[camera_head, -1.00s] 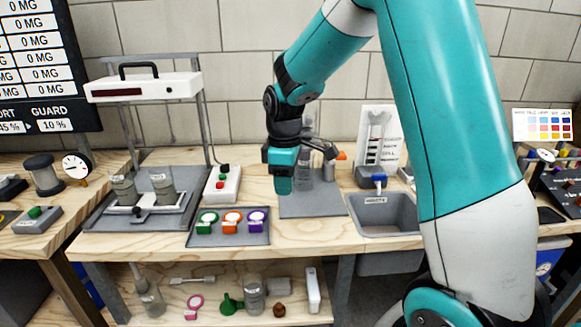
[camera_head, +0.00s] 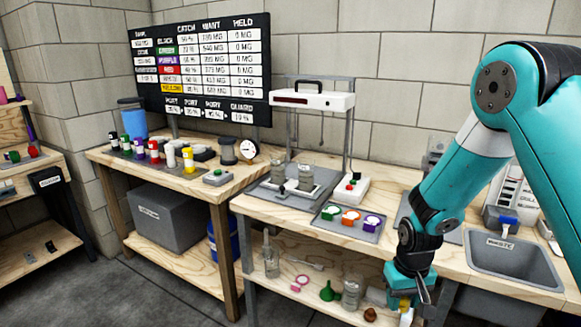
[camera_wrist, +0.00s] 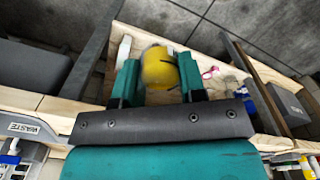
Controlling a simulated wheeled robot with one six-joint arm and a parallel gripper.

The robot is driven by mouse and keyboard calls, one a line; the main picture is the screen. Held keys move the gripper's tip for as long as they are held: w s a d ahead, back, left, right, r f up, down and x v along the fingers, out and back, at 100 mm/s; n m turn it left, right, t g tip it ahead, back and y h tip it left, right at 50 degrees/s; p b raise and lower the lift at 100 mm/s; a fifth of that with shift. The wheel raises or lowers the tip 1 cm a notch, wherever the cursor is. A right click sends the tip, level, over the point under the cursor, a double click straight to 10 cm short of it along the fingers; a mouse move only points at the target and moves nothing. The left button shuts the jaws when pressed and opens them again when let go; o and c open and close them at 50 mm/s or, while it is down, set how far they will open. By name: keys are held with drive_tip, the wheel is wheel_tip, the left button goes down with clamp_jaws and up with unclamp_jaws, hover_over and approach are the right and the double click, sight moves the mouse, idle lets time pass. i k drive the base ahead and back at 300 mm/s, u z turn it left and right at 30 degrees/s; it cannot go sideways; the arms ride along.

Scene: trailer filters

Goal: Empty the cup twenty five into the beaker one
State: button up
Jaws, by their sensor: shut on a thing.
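My gripper (camera_head: 402,282) hangs low in front of the bench's front edge in the head view. It is shut on a yellow cup-like thing (camera_wrist: 160,68), which sits between both fingers in the wrist view. Only a little of this yellow thing (camera_head: 397,303) shows below the gripper in the head view. Its label, number and contents cannot be read. Two glass beakers (camera_head: 278,173) (camera_head: 305,171) stand on the grey stand under the white bar. Their labels are too small to read, so I cannot tell which is beaker one.
A grey waste sink (camera_head: 515,262) is at the right of the bench. A tray with green, orange and purple ringed pieces (camera_head: 348,224) lies near the front edge. Several coloured bottles (camera_head: 155,152) stand on the left bench. The lower shelf holds glassware and a green funnel (camera_head: 329,291).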

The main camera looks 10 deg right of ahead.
sight(278, 159)
drive_tip(key=k, duration=0.35)
drive_tip(key=u, duration=0.65)
drive_tip(key=i, duration=0.9)
drive_tip(key=z, duration=0.3)
